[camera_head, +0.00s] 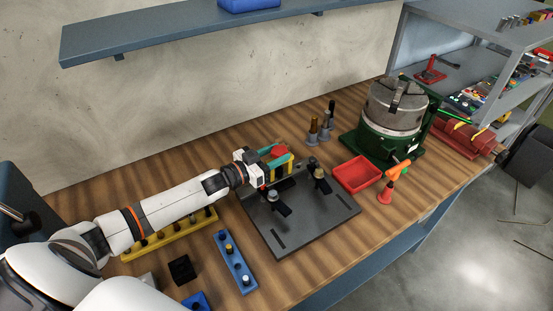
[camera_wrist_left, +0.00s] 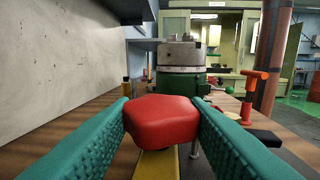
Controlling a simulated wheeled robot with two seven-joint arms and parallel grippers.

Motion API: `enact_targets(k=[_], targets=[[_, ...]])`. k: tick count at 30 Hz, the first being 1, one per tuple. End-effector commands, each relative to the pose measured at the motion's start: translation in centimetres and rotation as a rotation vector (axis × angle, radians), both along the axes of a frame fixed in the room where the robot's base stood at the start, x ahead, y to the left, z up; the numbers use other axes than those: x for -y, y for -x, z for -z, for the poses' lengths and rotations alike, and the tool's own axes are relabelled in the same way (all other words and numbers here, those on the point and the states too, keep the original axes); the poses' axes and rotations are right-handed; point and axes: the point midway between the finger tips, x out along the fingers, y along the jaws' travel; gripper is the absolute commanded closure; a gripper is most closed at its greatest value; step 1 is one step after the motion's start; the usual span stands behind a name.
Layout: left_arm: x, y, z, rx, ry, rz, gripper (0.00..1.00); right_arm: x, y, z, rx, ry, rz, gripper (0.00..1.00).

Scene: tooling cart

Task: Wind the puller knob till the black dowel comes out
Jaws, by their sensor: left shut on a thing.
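The red puller knob (camera_head: 279,152) is between the teal fingers of my left gripper (camera_head: 277,156) at the back edge of the dark fixture plate (camera_head: 310,222). In the left wrist view the knob (camera_wrist_left: 162,120) is a faceted red block, with a teal finger against each side. My left gripper (camera_wrist_left: 162,122) is shut on it. A yellow puller body (camera_wrist_left: 157,165) shows below the knob. I cannot make out the black dowel; the puller and gripper may hide it. My right gripper is in neither view.
Clamps (camera_head: 319,175) stand on the plate. A red tray (camera_head: 358,174), an orange-handled tool (camera_head: 399,169) and a green-based rotary table (camera_head: 391,118) are to the right. A blue pin block (camera_head: 235,262) and yellow rack (camera_head: 170,236) lie near my left arm. A blue shelf (camera_head: 200,32) hangs above.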

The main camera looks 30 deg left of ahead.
Motion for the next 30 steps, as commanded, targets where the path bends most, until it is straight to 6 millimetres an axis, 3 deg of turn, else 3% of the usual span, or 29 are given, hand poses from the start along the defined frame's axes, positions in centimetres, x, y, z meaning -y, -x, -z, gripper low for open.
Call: enact_targets(k=[1,14,30], targets=[[-0.5,-0.3,0.3,0.006,-0.012,0.042,0.82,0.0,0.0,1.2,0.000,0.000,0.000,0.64],[-0.8,-0.7,0.4,0.007,-0.006,0.447,0.82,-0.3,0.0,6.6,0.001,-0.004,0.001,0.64],[-0.8,-1.2,0.5,0.007,0.000,0.896,0.82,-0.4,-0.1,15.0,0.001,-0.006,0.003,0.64]])
